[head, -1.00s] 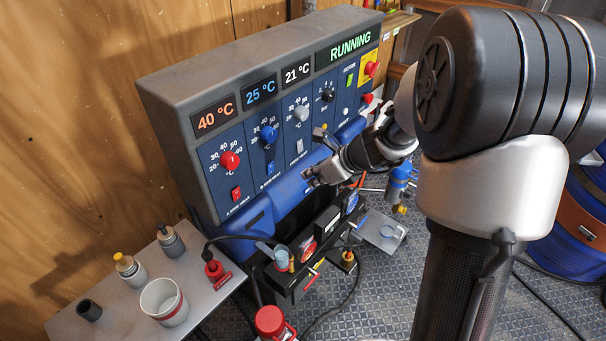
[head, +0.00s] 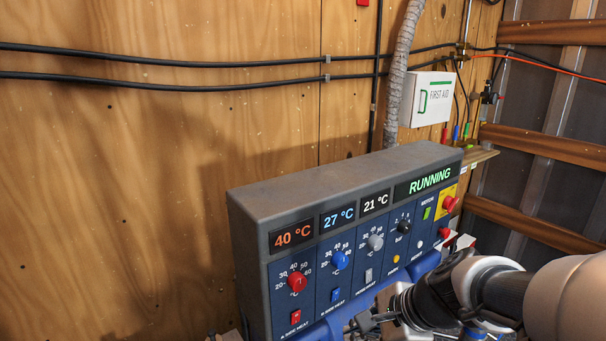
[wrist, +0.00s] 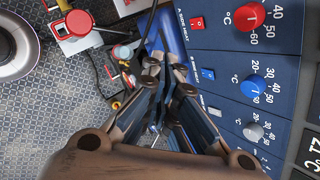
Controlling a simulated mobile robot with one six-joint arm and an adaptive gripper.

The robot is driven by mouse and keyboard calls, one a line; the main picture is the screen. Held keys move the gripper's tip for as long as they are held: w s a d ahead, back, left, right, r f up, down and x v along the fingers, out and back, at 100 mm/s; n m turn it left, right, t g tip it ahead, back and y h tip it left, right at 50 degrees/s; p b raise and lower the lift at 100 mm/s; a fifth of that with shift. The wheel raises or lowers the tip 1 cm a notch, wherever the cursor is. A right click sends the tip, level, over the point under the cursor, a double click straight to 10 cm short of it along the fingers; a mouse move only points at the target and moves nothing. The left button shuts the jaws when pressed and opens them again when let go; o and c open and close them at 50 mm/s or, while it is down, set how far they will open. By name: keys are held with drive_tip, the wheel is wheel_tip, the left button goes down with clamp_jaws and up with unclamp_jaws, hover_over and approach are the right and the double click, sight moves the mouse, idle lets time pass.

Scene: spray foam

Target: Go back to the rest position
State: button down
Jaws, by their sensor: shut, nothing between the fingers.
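My gripper (head: 356,324) shows at the bottom edge of the head view, in front of the lower part of the control panel (head: 330,188). It is shut and holds nothing. In the wrist view my gripper (wrist: 163,110) fills the lower middle, with the panel face along the right side. The panel reads 40, 27 and 21 °C and RUNNING. It has a red knob (head: 297,282), a blue knob (head: 340,260) and a grey knob (head: 375,242). My arm comes in from the lower right.
A wooden wall with black cables stands behind the panel. A first aid box (head: 427,99) hangs above it. In the wrist view, a red-capped fitting (wrist: 80,24) and a round container (wrist: 14,48) lie at the upper left, over patterned metal floor.

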drive_tip(key=s+d+r+n+h, duration=0.1)
drive_tip(key=s+n+h, duration=0.1)
drive_tip(key=s+n, duration=0.6)
drive_tip(key=s+d+r+n+h+b, duration=0.1)
drive_tip(key=s+d+n+h, duration=0.1)
drive_tip(key=s+n, duration=0.7)
drive_tip(key=shift+s+h+b, duration=0.3)
drive_tip(key=shift+s, duration=0.6)
